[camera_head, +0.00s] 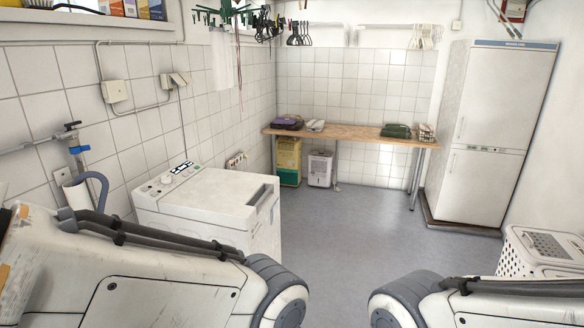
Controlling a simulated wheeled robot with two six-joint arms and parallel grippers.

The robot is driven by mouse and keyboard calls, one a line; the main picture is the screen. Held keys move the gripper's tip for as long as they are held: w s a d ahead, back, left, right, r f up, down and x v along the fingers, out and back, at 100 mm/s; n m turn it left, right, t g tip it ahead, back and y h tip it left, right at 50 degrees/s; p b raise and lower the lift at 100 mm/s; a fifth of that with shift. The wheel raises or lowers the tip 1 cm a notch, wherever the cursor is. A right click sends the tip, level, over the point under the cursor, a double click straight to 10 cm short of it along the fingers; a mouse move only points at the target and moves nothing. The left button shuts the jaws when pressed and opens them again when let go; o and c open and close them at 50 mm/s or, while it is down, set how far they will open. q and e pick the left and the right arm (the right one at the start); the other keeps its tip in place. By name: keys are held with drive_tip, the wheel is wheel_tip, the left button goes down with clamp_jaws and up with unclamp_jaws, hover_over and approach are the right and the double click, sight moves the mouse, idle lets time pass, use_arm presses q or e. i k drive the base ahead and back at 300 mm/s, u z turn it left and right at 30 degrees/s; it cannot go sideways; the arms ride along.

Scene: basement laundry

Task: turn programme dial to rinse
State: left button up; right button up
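The white washing machine (222,205) stands against the tiled left wall, ahead of my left arm. Its control panel, at the back of the top near the wall, carries a round pale programme dial (167,179) and a small dark display (182,168). The dial's markings and setting are too small to read. Parts of both my arms fill the lower left and lower right. Neither gripper shows in the view, and nothing of mine is seen touching the machine.
Grey floor (345,235) is open in the middle. A wooden table (350,136) stands at the back, a tall fridge (494,135) at the back right, and a white laundry basket (512,262) at the right. A tap with a blue handle (79,149) juts from the left wall.

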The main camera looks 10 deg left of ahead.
sight(165, 180)
drive_tip(key=u, duration=0.3)
drive_tip(key=i, duration=1.95)
drive_tip(key=u, duration=0.35)
